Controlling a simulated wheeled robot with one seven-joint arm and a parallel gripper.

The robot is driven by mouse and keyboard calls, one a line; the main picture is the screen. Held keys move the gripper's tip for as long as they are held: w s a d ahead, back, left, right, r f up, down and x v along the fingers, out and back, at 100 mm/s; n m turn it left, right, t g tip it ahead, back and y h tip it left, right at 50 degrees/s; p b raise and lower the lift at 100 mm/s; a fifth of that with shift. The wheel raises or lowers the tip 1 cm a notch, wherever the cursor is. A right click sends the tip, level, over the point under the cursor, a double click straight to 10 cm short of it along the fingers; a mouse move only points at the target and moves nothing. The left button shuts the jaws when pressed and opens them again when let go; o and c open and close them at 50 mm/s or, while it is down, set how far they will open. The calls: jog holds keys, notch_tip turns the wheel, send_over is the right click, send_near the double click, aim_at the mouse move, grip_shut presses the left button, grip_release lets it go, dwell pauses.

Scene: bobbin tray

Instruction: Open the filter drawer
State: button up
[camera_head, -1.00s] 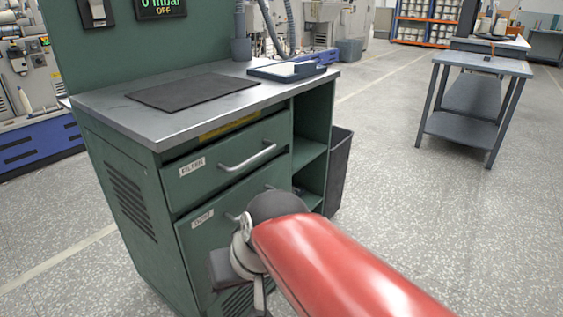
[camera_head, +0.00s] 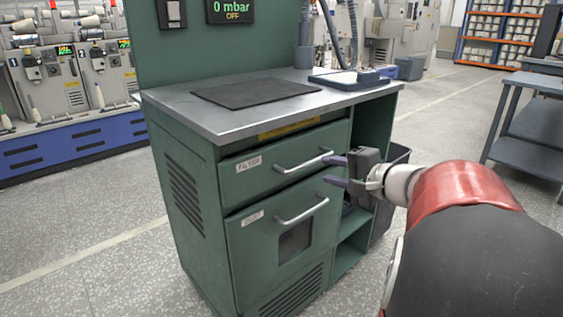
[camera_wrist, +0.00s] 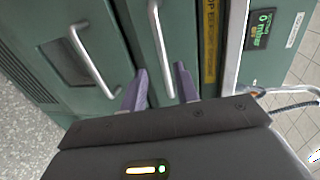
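The filter drawer (camera_head: 268,172) is the upper green front of the cabinet, with a white FILTER label (camera_head: 248,164) and a silver bar handle (camera_head: 304,162). It looks slightly proud of the cabinet, with a dark gap along its top. My gripper (camera_head: 334,170) is open at the right end of the handle, fingers pointing left. In the wrist view the purple fingertips (camera_wrist: 160,82) lie on either side of the lower end of the filter handle (camera_wrist: 160,45). I cannot tell whether they touch it.
The lower door (camera_head: 275,235) has its own bar handle (camera_head: 302,208), also in the wrist view (camera_wrist: 88,60). Open shelves (camera_head: 350,245) and a grey bin (camera_head: 388,200) are on the right. A dark mat (camera_head: 255,92) lies on the worktop. The floor in front is clear.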

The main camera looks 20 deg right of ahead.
aim_at(314, 163)
jog(key=shift+w+d, duration=0.35)
jog(key=shift+w, duration=0.25)
jog(key=x, duration=0.6)
jog(key=shift+w+a, duration=0.15)
jog(key=shift+w, duration=0.15)
grip_shut()
